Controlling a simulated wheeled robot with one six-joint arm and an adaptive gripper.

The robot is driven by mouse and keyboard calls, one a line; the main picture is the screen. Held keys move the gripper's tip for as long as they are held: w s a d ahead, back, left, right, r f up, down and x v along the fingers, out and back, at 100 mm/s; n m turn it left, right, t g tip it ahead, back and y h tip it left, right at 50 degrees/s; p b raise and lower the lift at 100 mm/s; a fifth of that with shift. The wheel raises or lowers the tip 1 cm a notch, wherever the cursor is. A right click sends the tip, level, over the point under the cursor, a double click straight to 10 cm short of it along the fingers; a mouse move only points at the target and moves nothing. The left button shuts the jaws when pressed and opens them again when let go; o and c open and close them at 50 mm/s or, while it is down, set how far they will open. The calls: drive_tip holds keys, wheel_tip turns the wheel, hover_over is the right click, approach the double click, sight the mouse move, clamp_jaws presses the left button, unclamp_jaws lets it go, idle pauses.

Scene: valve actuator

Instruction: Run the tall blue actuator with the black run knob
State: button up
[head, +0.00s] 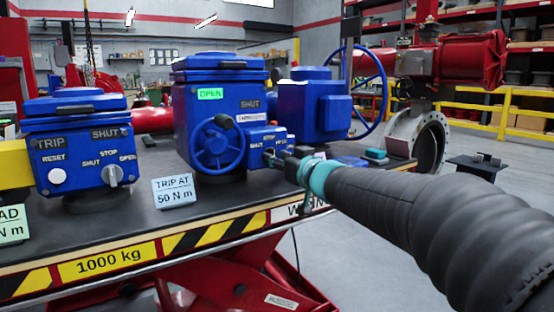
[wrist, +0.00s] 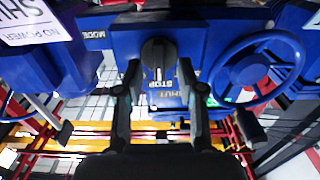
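The tall blue actuator (head: 222,110) stands in the middle of the bench, with a lit green OPEN window, a dark SHUT window and a blue handwheel (head: 217,145). Its control box (head: 262,135) juts out to the right. My gripper (head: 276,157) is at the front of this box and hides part of it. In the wrist view, the black run knob (wrist: 158,54) is on the blue box, with STOP lettering beside it. My gripper (wrist: 160,75) is open there, one finger on each side of the knob, with visible gaps. The handwheel also shows there (wrist: 260,70).
A smaller blue actuator (head: 78,150) with a white knob and a STOP selector stands left. A "TRIP AT 50 N m" card (head: 174,191) stands at the bench's front edge. A blue motor housing (head: 318,110) and large handwheel (head: 370,90) are right of the tall actuator.

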drive_tip(key=shift+w+a, duration=0.25)
drive_tip(key=shift+w, duration=0.1)
